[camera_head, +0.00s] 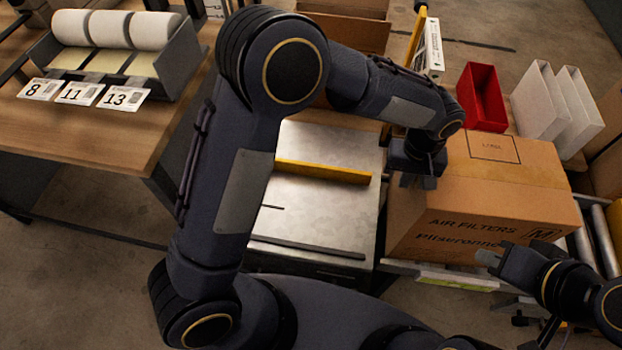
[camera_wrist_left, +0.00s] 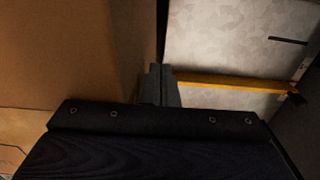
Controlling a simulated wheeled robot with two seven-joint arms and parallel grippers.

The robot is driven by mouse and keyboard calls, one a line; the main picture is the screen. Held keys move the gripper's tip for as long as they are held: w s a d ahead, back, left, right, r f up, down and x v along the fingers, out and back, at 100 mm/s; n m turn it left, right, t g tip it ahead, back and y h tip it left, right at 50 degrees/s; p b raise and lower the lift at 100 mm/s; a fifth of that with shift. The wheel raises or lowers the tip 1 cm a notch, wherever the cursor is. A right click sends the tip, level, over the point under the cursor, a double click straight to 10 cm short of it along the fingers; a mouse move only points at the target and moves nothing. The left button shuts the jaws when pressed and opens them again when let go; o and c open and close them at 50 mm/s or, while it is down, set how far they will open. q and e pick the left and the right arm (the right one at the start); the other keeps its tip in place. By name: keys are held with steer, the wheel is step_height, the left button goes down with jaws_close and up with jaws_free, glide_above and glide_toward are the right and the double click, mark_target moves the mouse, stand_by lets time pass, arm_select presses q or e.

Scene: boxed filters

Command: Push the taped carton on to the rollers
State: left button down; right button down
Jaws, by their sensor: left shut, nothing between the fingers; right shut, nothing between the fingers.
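The taped carton (camera_head: 500,193) is a brown box printed "AIR FILTERS", standing upright at the right in the head view. Its right end is beside the rollers (camera_head: 588,245), which show at the right edge; how far it rests over them is hidden. My left gripper (camera_head: 418,182) is shut and empty at the carton's left side, close against it; I cannot tell if it touches. In the left wrist view the shut fingers (camera_wrist_left: 158,85) are beside the carton's brown wall (camera_wrist_left: 75,55). My right gripper (camera_head: 490,257) is shut and empty in front of the carton's lower front face.
A metal plate (camera_head: 320,205) with a yellow bar (camera_head: 322,172) lies left of the carton. A red bin (camera_head: 481,98) and white holders (camera_head: 555,103) stand behind it. A wooden bench (camera_head: 110,135) with label rolls (camera_head: 110,30) is at the left.

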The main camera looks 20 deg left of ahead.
arm_select(q)
steer(key=shift+w+d+f+p, duration=0.15)
steer(key=shift+d+p, duration=0.1)
steer(key=shift+d, duration=0.95)
steer(key=shift+w+d+p, duration=0.1)
steer(key=shift+d+p, duration=0.15)
steer(key=shift+d, duration=0.95)
